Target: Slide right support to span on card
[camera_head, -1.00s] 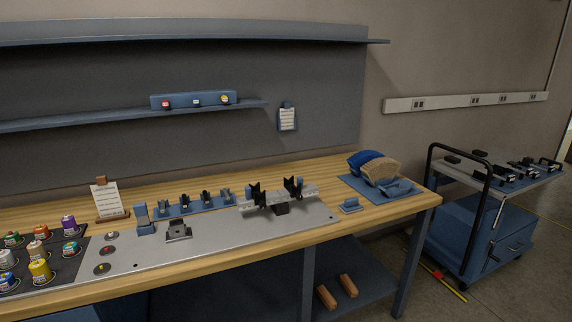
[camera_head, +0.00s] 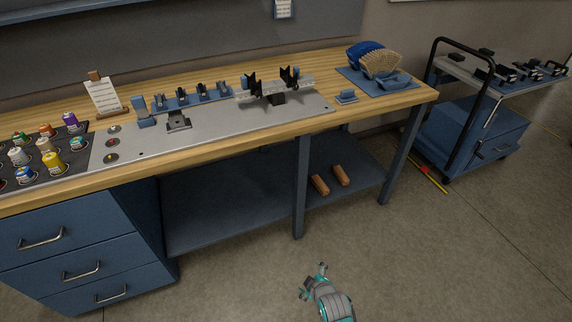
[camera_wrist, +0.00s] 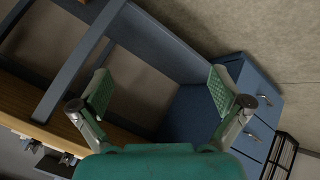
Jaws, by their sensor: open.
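The right support (camera_head: 290,76) is a black upright piece on the right of a grey rail fixture (camera_head: 264,92) on the metal plate of the bench. The left support (camera_head: 253,82) stands on the same rail, with a gap between the two. A white card (camera_head: 103,97) stands on a wooden holder at the left of the bench; its writing is too small to read. My gripper (camera_head: 313,283) is low over the floor in front of the bench, well apart from the fixture. In the wrist view my gripper (camera_wrist: 155,95) is open, with nothing between its fingers.
The bench shelf (camera_head: 235,203) holds two orange-brown blocks (camera_head: 330,180). Blue drawers (camera_head: 85,250) stand at the left. Several small coloured containers (camera_head: 45,150) sit on a dark mat. A blue cart (camera_head: 478,140) stands at the right. The floor before the bench is clear.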

